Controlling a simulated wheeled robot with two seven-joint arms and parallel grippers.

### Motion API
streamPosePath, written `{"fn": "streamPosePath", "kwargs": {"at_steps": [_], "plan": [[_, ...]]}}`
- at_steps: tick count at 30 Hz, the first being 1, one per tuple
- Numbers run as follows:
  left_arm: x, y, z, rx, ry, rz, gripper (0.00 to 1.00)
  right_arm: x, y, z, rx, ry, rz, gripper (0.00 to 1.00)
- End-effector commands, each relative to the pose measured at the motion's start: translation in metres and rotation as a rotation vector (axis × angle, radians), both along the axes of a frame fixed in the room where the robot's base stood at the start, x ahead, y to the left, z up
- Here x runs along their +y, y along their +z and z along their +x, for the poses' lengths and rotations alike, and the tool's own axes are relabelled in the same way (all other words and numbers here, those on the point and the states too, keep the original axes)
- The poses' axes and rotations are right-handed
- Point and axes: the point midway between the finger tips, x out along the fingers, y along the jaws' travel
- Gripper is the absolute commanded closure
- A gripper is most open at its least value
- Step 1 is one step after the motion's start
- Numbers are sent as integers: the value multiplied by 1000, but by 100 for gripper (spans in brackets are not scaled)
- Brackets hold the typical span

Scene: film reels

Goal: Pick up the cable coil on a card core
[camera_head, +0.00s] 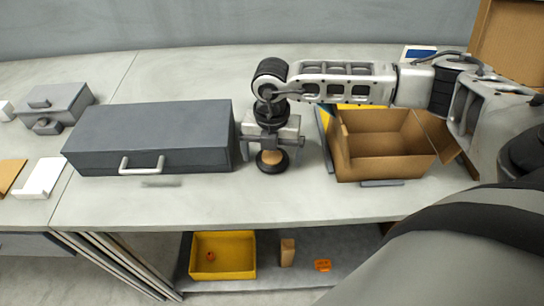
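The cable coil on a card core (272,167) is a black ring with a tan centre. It is on the grey worktop, just right of the grey case. My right gripper (271,148) points down directly above it and hides its far part. The gripper's fingers look spread apart, one to each side of the coil, and I see no grip on it. Whether the fingertips touch the worktop is unclear. My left gripper is out of view.
A large grey case (155,130) with a handle stands close left of the gripper. An open cardboard box (385,168) stands to the right. A small grey box (65,100) is far left. Below, a shelf holds a yellow bin (222,268). The front worktop is clear.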

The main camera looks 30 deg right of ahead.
Motion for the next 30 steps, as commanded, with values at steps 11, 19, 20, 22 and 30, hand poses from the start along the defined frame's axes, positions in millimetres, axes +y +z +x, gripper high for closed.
{"fn": "streamPosePath", "kwargs": {"at_steps": [11,19,20,22,30], "plan": [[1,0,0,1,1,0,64,0,1,0,-1,0,0,56],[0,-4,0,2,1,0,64,0,8,1,-4,0,-1,56],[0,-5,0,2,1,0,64,0,11,1,-4,0,-1,56],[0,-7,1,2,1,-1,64,0,19,1,-4,1,0,56],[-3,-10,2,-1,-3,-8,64,10,70,-30,-7,5,0,56]]}}
